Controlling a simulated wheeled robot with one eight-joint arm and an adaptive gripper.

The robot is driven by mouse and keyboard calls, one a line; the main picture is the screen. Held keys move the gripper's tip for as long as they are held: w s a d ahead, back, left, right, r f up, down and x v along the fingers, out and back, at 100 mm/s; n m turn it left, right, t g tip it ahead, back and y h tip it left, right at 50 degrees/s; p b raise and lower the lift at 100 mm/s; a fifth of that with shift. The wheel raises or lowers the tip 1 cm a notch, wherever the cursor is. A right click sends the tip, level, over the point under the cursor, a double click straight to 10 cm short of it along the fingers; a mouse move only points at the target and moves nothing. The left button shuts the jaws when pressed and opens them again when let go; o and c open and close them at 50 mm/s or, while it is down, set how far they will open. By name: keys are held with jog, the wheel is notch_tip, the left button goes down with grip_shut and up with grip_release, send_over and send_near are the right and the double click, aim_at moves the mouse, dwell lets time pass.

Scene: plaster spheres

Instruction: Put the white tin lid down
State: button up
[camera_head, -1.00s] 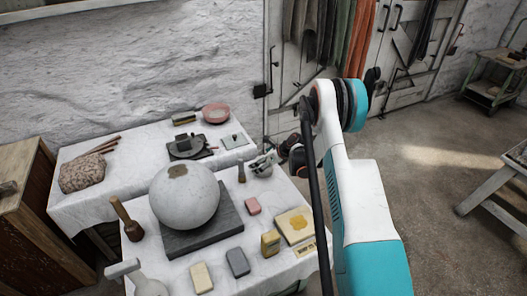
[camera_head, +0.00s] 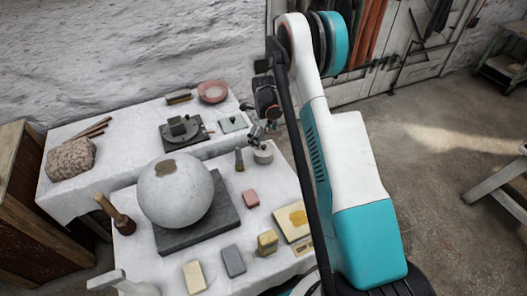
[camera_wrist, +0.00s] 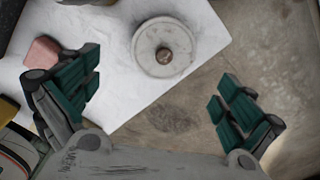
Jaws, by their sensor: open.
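The white tin lid (camera_wrist: 150,60) is a round pale disc with a brown knob at its middle. In the wrist view it lies level near the table's edge, beyond my fingertips and apart from them. In the head view the lid (camera_head: 264,149) tops a short pale round shape at the table's right side. My gripper (camera_wrist: 155,90) is open, with nothing between its dark green finger pads. In the head view my gripper (camera_head: 256,131) is just above the lid and partly covers it.
A pink block (camera_head: 251,198) and a dark-bladed tool (camera_head: 239,160) are near the lid. A large plaster sphere (camera_head: 175,195) rests on a dark slab (camera_head: 200,232) to the left. The cloth-covered table ends just right of the lid, with bare floor beyond.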

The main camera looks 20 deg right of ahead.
aim_at(265, 147)
jog(key=f+b, duration=0.1)
jog(key=f, duration=0.1)
jog(key=f+b, duration=0.1)
jog(key=f, duration=0.1)
jog(key=f+b, duration=0.1)
jog(key=f, duration=0.1)
jog(key=shift+d+f, duration=0.2)
jog(key=shift+d, duration=0.1)
jog(key=shift+s+r, duration=0.1)
jog(key=c, duration=1.1)
jog(key=shift+c, duration=0.6)
